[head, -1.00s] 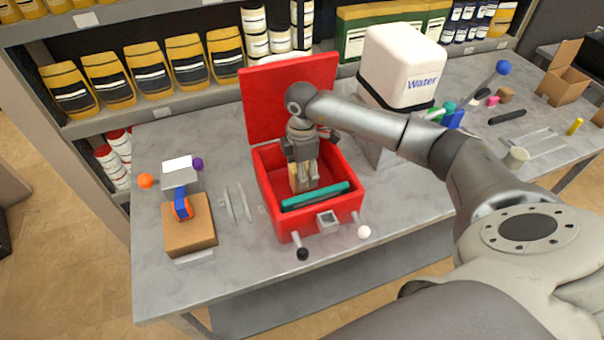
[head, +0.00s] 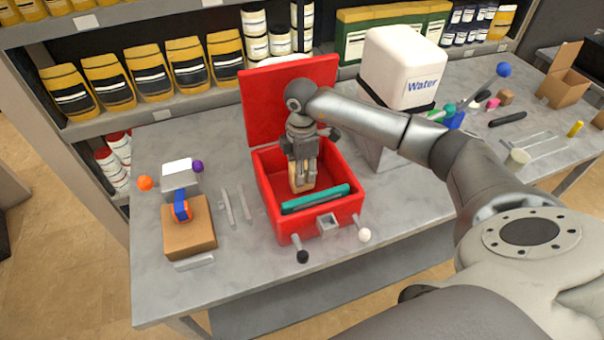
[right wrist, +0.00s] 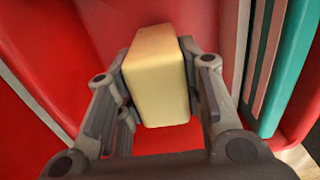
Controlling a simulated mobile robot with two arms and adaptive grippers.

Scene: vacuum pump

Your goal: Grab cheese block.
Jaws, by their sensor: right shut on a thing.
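The cheese block is a pale yellow rectangular block (right wrist: 158,75), large in the right wrist view between my right gripper's fingers. In the head view the block (head: 301,180) shows inside the open red box (head: 278,222), under my right gripper (head: 301,165). My right gripper (right wrist: 160,88) is shut on the block, one finger pad on each side of it. It points down into the box. I cannot tell whether the block still touches the box floor. My left gripper is not in view.
A teal item (head: 318,197) lies in the box beside the block; its red lid (head: 285,95) stands open behind. A white water container (head: 402,70) stands right of the box. A brown block (head: 189,228) with a blue-orange item (head: 181,208) is on the left. Free tabletop lies in front.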

